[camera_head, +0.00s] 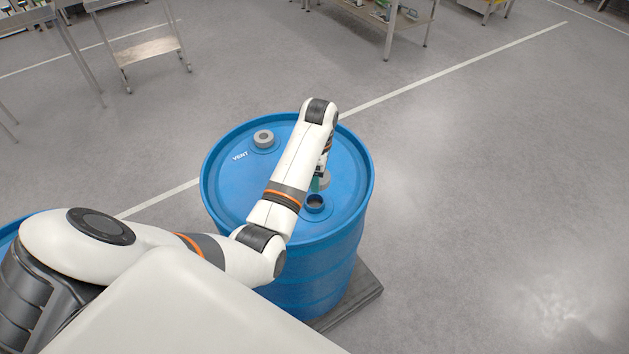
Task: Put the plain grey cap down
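A blue drum (225,195) stands in the middle of the view. A plain grey cap (326,180) shows partly beside my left gripper (319,178), low over the right part of the drum's lid. The arm hides much of the gripper and some of the cap. I cannot tell whether the fingers grip the cap or whether it rests on the lid. An open blue neck (315,203) with a dark hole is just in front of the gripper. Another grey cap (264,138) sits on the neck by the word VENT. My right gripper is out of view.
The drum stands on a dark pallet (352,298). Another blue drum (8,232) is partly hidden at the left edge. Metal carts (150,52) and a table (400,20) stand at the back. The floor on the right is clear.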

